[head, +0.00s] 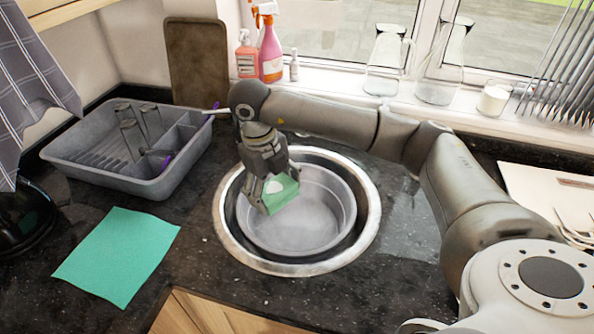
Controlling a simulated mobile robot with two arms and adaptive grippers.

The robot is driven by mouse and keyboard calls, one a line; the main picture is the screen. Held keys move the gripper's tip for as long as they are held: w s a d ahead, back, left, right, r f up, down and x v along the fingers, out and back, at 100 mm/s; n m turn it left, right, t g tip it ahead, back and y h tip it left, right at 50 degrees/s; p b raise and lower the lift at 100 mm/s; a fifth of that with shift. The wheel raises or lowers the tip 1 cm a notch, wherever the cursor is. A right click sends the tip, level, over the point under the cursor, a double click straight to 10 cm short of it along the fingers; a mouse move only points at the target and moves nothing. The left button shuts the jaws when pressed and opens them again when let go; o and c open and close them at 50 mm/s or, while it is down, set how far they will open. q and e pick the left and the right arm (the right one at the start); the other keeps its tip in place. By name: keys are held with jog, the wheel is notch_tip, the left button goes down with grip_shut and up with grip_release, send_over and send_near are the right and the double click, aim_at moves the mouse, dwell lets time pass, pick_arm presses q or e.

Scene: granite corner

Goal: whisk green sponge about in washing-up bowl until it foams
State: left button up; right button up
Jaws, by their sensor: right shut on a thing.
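The washing-up bowl (325,222) is a round grey bowl set inside the round metal-rimmed sink in the middle of the head view. Its visible inside looks pale grey, and I cannot tell whether it holds water or foam. My right gripper (270,192) reaches in from the right and points down over the left part of the bowl. It is shut on the green sponge (285,188), which shows a pale patch on its face. The fingers hide part of the sponge. I cannot tell whether the sponge touches the bowl. My left gripper is not in view.
A grey dish rack (110,182) stands left of the sink, with a flat teal cloth (118,254) in front of it. Spray and soap bottles (270,52), glass jugs (388,62) and a white candle (494,98) line the sill behind. A dark board (197,62) leans at the back.

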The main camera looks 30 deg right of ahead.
aim_at(284, 177)
jog(key=m, duration=0.2)
jog(key=shift+w+d+f+m, duration=0.1)
jog(key=shift+w+d+m, duration=0.25)
jog(key=shift+m, duration=0.05)
jog(key=d+m, duration=0.1)
jog(key=m, duration=0.3)
jog(key=w+d+m+g+y, duration=0.1)
jog(key=m, duration=0.3)
jog(key=w+d+m, duration=0.1)
jog(key=m, duration=0.2)
jog(key=shift+w+d+f+m+y, duration=0.15)
jog(key=shift+d+f+m+y, duration=0.1)
jog(key=shift+f+m+y, duration=0.15)
jog(key=shift+w+d+f+m+t+y+b, duration=0.35)
jog(key=shift+d+f+m+b, duration=0.4)
jog(key=shift+f+m+b, duration=1.4)
jog(key=shift+w+d+f+m+t+y+b, duration=0.1)
jog(key=shift+d+f+m+y+b, duration=0.55)
jog(key=shift+f+m, duration=2.6)
jog(key=shift+w+d+f+m+t+y+b, duration=0.25)
jog(key=shift+d+f+m+b, duration=0.55)
jog(key=shift+f+m+b, duration=2)
jog(key=shift+f+n+p, duration=0.9)
jog(key=shift+f+n, duration=0.05)
jog(key=shift+n, duration=0.25)
